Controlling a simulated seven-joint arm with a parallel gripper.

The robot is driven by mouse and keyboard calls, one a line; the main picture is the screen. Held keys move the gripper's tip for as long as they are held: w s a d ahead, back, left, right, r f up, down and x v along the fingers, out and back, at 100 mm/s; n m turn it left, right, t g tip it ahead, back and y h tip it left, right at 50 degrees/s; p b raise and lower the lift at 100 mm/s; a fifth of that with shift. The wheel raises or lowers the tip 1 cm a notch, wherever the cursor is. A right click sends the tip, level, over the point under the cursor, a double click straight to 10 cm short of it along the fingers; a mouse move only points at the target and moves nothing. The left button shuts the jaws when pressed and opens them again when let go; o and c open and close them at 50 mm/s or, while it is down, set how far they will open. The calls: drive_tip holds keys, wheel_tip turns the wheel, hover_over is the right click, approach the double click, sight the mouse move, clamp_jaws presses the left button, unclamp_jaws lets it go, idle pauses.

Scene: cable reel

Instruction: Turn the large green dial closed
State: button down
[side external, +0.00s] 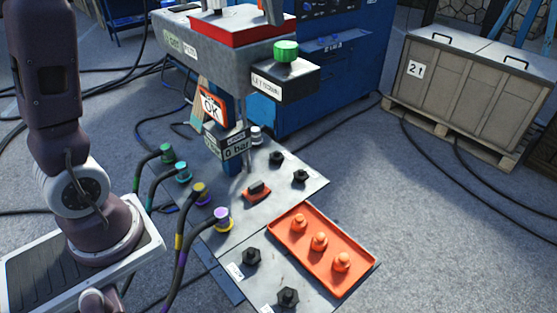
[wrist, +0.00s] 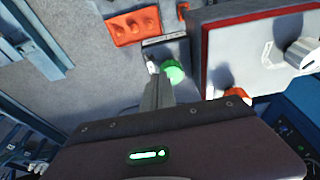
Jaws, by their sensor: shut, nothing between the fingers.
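The large green dial (side external: 286,50) sits on top of a dark box (side external: 285,80) that juts out from the grey upper stand. The dial also shows in the wrist view (wrist: 174,72), just right of my fingertips. My gripper (wrist: 153,66) is shut and empty, with its fingers together. The fingertips look close beside the dial; I cannot tell whether they touch it. In the side view only a grey piece at the top edge, above the dial, may be part of my gripper. The dial shows no readable position mark.
A red-edged tray (side external: 243,34) stands beside the dial. Below are an orange tray (side external: 335,262) with orange plugs, black knobs (side external: 252,256) and coloured cable plugs (side external: 222,218). A blue cabinet (side external: 325,70) stands behind, a crate (side external: 470,80) at right. Open floor lies between.

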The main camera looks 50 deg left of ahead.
sight(286, 55)
drive_tip(key=a+f, duration=0.2)
drive_tip(key=f, duration=0.1)
drive_tip(key=a+f, duration=0.1)
drive_tip(key=f, duration=0.1)
drive_tip(key=shift+w, duration=0.1)
drive_tip(key=shift+f, duration=0.5)
drive_tip(key=shift+w+d, duration=0.1)
drive_tip(key=shift+w, duration=0.05)
